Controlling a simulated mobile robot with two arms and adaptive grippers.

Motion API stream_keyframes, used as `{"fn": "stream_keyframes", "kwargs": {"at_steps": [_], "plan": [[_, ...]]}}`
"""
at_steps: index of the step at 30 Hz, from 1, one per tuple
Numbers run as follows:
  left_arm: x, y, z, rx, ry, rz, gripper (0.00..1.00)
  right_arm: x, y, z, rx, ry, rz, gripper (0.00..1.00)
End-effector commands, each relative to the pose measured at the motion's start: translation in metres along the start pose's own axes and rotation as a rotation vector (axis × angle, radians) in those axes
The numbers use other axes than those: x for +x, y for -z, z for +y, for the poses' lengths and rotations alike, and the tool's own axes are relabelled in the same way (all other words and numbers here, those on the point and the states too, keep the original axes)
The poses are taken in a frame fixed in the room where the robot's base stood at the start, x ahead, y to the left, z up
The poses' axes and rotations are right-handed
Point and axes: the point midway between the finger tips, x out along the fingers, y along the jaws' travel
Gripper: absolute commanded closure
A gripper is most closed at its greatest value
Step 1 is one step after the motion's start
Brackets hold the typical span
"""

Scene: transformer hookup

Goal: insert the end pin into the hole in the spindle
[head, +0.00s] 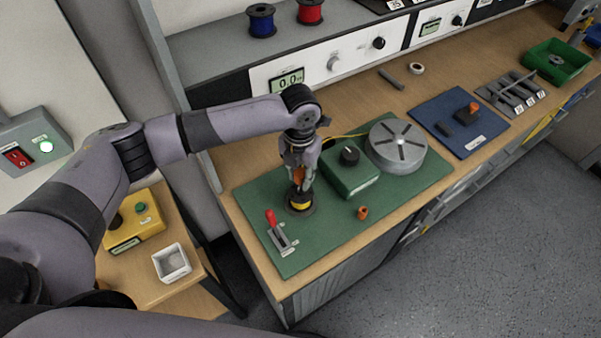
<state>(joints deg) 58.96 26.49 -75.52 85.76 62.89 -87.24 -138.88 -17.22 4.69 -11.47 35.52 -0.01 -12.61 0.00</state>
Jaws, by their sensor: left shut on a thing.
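My left gripper (299,178) points down over the green mat and is shut on a small orange piece (299,174), mostly hidden between its fingers. I cannot tell for sure whether this is the end pin. Right below it stands a round black-and-yellow part (300,203) on the mat. The held piece is above or touching its top; I cannot tell which. No hole shows, and I cannot say for sure which part is the spindle. A small orange-brown cylinder (362,213) stands apart, to the right. My right gripper is not in view.
On the green mat (415,183) are a red-handled lever switch (279,234), a green box with a black knob (350,175) and a grey slotted disc (396,146). A blue mat (461,122) lies farther right. The mat's front right is clear.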

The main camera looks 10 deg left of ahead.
Motion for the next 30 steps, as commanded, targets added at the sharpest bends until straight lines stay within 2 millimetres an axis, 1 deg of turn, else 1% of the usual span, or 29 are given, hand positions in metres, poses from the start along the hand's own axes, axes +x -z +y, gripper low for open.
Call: {"fn": "stream_keyframes", "kwargs": {"at_steps": [8, 30], "plan": [[0.003, 0.0, 0.0, 0.0, 0.0, 0.0, 1.0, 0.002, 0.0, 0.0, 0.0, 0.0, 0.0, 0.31], [0.019, 0.0, 0.0, 0.0, 0.0, 0.0, 1.0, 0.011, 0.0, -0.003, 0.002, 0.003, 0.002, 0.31]]}}
